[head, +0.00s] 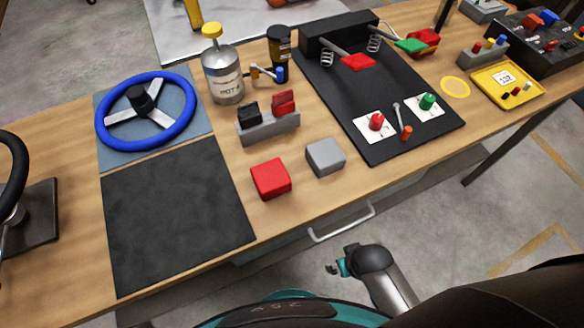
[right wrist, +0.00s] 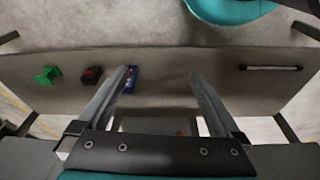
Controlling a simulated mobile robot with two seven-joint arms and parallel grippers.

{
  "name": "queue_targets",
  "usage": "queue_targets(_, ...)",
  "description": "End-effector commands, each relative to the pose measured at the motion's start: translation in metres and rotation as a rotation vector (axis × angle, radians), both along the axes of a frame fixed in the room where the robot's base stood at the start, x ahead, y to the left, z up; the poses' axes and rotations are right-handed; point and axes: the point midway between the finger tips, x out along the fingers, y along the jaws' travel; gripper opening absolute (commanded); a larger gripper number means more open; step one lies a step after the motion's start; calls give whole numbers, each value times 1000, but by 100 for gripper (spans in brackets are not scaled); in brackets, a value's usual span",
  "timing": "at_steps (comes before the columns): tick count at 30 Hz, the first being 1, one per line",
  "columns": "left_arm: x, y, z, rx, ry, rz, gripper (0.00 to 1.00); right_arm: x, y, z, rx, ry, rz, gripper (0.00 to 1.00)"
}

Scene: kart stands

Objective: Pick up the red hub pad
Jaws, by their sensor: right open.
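The red hub pad appears to be the red square block (head: 271,179) on the wooden table in the head view, near its front edge. It sits left of a similar grey block (head: 325,156), with a small gap between them. My right gripper (head: 338,268) is in front of the table, below and right of the red block and apart from it. In the right wrist view its two fingers (right wrist: 163,75) are spread with nothing held between them. I cannot make out the red block in that view. My left gripper is not in view.
A dark mat (head: 175,225) lies left of the red block. A blue steering wheel (head: 188,132) and a grey holder (head: 268,127) stand behind. A black pedal board (head: 385,90) is to the right. A drawer handle (head: 341,228) juts from the table front.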

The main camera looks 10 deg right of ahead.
Motion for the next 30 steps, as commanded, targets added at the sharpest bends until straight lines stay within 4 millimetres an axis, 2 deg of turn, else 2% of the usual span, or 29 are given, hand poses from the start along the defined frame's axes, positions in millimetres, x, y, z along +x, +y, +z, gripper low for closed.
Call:
queue_targets(1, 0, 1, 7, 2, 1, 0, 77, 8, 2, 25, 3, -16, -2, 100)
queue_targets(3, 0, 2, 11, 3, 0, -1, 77, 17, 3, 54, 5, -28, -4, 100)
queue_targets(10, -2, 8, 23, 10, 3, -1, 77, 32, 6, 133, 15, -62, -9, 100)
queue_targets(14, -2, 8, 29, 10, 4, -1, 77, 42, 15, 177, 42, -90, -8, 100)
queue_targets(18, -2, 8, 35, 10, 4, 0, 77, 69, 54, 231, 143, -136, 15, 100)
queue_targets(24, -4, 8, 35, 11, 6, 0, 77, 100, 113, 270, 279, -149, 74, 100)
queue_targets(30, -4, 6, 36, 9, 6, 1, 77, 117, 166, 305, 357, -114, 159, 100)
